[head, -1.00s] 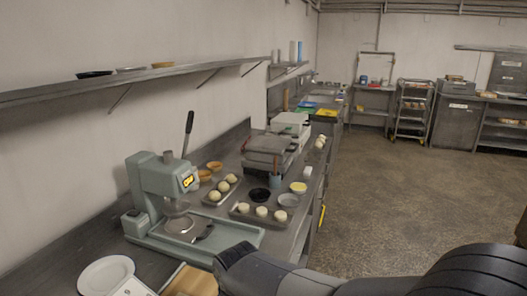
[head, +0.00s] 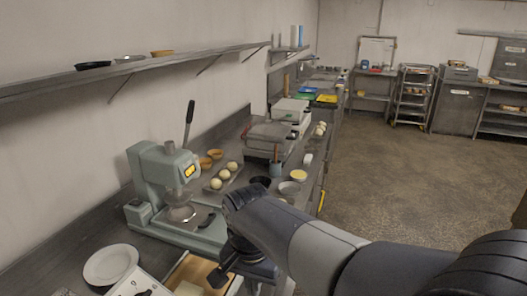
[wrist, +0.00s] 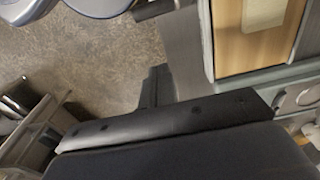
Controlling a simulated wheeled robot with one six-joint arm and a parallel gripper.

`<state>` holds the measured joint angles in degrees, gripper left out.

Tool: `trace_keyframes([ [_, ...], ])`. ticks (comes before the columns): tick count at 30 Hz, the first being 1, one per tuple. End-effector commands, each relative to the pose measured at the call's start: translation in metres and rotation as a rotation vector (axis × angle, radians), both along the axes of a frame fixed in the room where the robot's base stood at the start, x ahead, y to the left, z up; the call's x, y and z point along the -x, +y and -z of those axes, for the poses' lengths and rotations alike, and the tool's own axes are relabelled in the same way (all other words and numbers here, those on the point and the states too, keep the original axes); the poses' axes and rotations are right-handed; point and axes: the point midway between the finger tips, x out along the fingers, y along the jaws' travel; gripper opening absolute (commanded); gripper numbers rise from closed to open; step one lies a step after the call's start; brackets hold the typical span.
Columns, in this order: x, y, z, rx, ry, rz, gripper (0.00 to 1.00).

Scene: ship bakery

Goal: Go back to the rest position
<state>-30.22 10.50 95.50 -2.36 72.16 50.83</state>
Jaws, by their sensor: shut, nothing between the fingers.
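My arm reaches in from the lower right of the head view, bent over the front edge of the steel counter (head: 65,262). My gripper (head: 222,276) hangs below the wrist, dark and partly seen, close to a wooden board (head: 185,270). In the wrist view my gripper (wrist: 156,86) shows as a dark finger shape above the dark wrist housing, shut and empty, with floor behind it. The wooden board (wrist: 228,45) with a pale block on it shows at the upper right there.
A grey-green press (head: 150,185) stands left of my arm, with a white plate (head: 110,263) nearer. Dough balls on a tray, bowls (head: 290,188) and a grill (head: 268,140) line the counter beyond. A shelf (head: 130,68) runs along the wall. The floor (head: 400,180) at right is open.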

Motion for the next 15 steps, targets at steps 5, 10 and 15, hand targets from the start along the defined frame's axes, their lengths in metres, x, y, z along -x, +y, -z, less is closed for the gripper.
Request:
trace_keyframes([
  [5,0.005,0.001,0.037,0.003,0.004,-0.002,0.00],
  [10,0.011,0.005,0.072,0.000,0.000,-0.003,0.00],
  [15,0.023,0.013,0.091,0.000,-0.001,-0.003,0.00],
])
